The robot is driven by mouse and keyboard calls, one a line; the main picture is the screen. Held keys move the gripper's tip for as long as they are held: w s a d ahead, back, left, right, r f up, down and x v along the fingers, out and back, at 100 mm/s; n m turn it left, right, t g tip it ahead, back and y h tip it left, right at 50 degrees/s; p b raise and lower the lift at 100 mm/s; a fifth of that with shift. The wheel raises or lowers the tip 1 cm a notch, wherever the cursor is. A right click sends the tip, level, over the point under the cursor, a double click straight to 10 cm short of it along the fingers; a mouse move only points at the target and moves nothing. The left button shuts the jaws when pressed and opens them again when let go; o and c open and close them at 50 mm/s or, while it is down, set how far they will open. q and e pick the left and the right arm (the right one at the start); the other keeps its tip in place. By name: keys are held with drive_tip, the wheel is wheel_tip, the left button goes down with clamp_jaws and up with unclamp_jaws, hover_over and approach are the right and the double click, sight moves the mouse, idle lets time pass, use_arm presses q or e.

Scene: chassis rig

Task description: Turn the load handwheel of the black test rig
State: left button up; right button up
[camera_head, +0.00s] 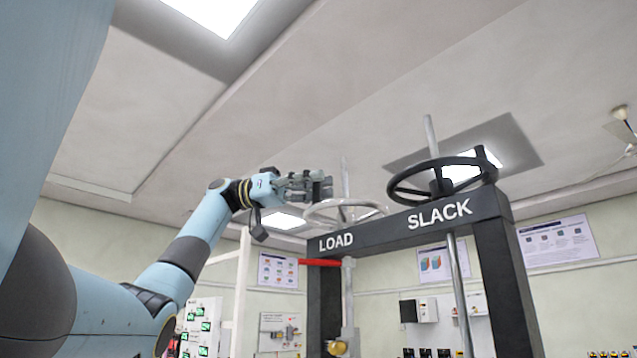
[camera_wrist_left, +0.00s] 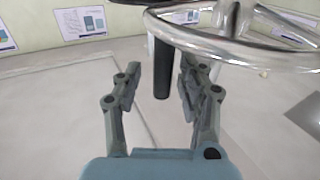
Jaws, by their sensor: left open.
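The black test rig (camera_head: 385,233) has a top beam lettered LOAD and SLACK. The pale silver load handwheel (camera_head: 322,219) sits above the LOAD lettering, with a thin screw rising through it. My left gripper (camera_head: 326,188) is open just above and beside the left part of this wheel, and hides part of it. In the left wrist view, the shiny load handwheel (camera_wrist_left: 240,57) fills the upper right. The open fingers of my left gripper (camera_wrist_left: 160,72) point towards its rim and overlap it at the right finger. I cannot tell whether they touch. My right gripper is not in view.
The black slack handwheel (camera_head: 440,190) stands to the right on the same beam, around a tall screw. A red bar (camera_head: 319,262) sticks out left below the LOAD end. A dark post (camera_wrist_left: 161,72) shows between my fingers in the wrist view. Posters hang behind.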

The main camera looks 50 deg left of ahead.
use_arm(q)
drive_tip(key=v, duration=1.1)
drive_tip(key=shift+a, duration=0.2)
drive_tip(key=shift+s, duration=0.1)
